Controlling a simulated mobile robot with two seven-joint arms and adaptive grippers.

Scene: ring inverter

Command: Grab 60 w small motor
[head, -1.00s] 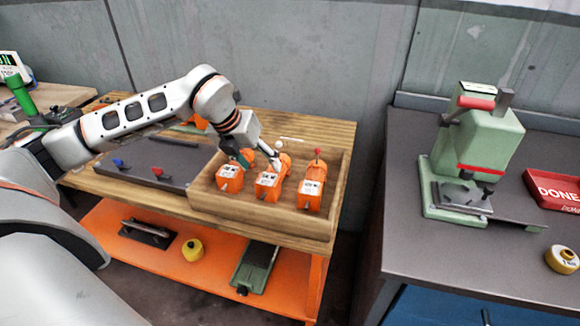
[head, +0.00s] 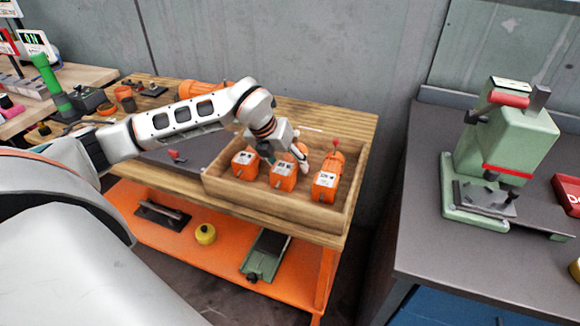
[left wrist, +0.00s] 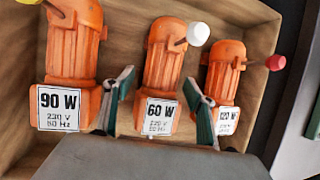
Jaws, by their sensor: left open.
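The 60 W motor (left wrist: 160,75) is orange with a white knob and a white label. It stands in the middle of a row of three motors in a wooden box, and shows in the head view (head: 284,177). My left gripper (left wrist: 157,82) is open, with one finger on each side of the 60 W motor; contact cannot be told. The 90 W motor (left wrist: 73,55) is at left and the 120 W motor (left wrist: 226,75) at right. My right gripper is not in view.
The wooden box (head: 270,212) sits on a wooden bench with an orange lower shelf (head: 180,235). The neighbouring motors stand close beside my fingers. A green press (head: 505,145) stands on a grey table at right, across a gap.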

